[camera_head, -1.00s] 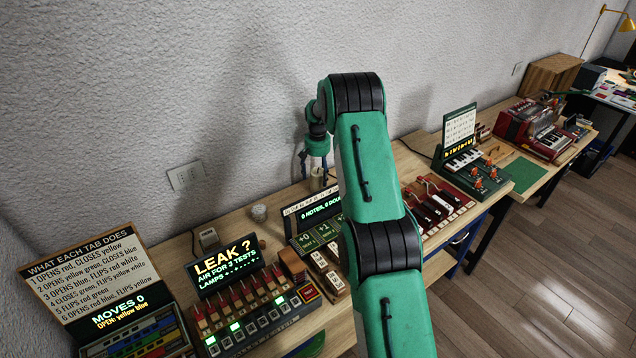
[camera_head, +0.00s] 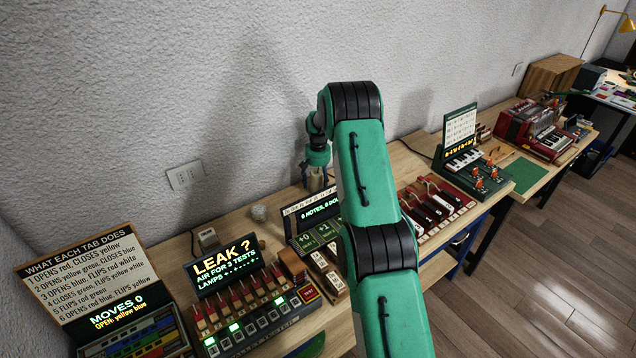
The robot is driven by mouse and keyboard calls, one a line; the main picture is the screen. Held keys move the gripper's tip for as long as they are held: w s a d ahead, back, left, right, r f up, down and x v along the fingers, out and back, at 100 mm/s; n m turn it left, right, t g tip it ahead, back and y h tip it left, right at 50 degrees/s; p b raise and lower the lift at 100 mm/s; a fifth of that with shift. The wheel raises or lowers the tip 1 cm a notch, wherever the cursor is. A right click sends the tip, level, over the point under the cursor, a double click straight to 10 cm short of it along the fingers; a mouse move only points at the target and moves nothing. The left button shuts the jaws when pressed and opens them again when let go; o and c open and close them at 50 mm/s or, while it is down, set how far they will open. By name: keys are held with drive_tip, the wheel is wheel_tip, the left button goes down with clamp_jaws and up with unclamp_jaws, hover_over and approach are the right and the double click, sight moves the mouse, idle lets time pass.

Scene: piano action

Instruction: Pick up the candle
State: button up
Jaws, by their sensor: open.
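A small pale cream cylinder that looks like the candle (camera_head: 316,181) stands at the back of the wooden bench, near the wall. My gripper (camera_head: 315,177) points down right over it, with its fingers low beside it. The fingers are open. They hide part of the candle, and I cannot tell whether they touch it.
A small grey round thing (camera_head: 259,213) stands left of my gripper. A display panel with note buttons (camera_head: 312,222) is just in front of it. The lit "LEAK?" console (camera_head: 226,266) is further left, and a red board with levers (camera_head: 436,208) is to the right. The wall is close behind.

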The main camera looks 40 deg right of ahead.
sight(318, 171)
drive_tip(key=c, duration=1.5)
drive_tip(key=shift+r, duration=0.15)
wheel_tip(318, 171, up, 10)
drive_tip(key=shift+f+p, duration=0.1)
drive_tip(key=shift+p, duration=0.6)
